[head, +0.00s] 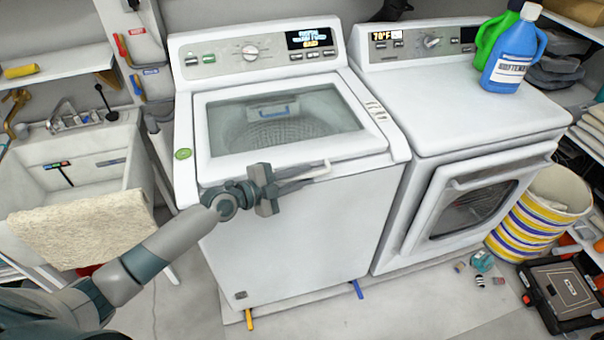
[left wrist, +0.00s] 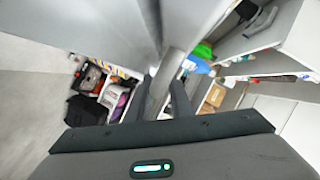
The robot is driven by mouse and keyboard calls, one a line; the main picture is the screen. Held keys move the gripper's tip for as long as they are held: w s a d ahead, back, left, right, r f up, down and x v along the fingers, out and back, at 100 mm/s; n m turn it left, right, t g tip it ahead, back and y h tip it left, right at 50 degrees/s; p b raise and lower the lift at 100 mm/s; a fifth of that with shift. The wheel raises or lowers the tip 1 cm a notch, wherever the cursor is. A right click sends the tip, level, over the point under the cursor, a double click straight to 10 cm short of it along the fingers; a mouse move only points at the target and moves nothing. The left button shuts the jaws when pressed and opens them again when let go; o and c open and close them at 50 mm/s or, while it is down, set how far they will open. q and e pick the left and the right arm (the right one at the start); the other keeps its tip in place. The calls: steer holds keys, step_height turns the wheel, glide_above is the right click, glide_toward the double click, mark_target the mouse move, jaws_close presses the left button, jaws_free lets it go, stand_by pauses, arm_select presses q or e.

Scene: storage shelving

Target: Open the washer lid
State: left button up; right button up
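The white top-loading washer (head: 290,235) stands at the centre of the head view. Its glass-paned lid (head: 325,118) lies shut, and the drum shows dimly through the glass. A pale bar-like handle (head: 310,174) sticks out at the lid's front edge. My left gripper (head: 290,180) is at that handle, in front of the washer. In the left wrist view its two dark fingers (left wrist: 164,98) stand apart with a grey bar (left wrist: 172,62) running between them. Whether either finger touches the bar is unclear. My right gripper is not in view.
A dryer (head: 460,90) stands close on the right, with green (head: 492,38) and blue (head: 512,55) bottles on top. A sink (head: 80,160) with a draped towel (head: 85,228) is at left. A striped basket (head: 535,215) and black case (head: 565,290) stand right. Space above the lid looks clear.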

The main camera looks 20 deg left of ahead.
arm_select(q)
steer(key=shift+c, duration=0.5)
jaws_close()
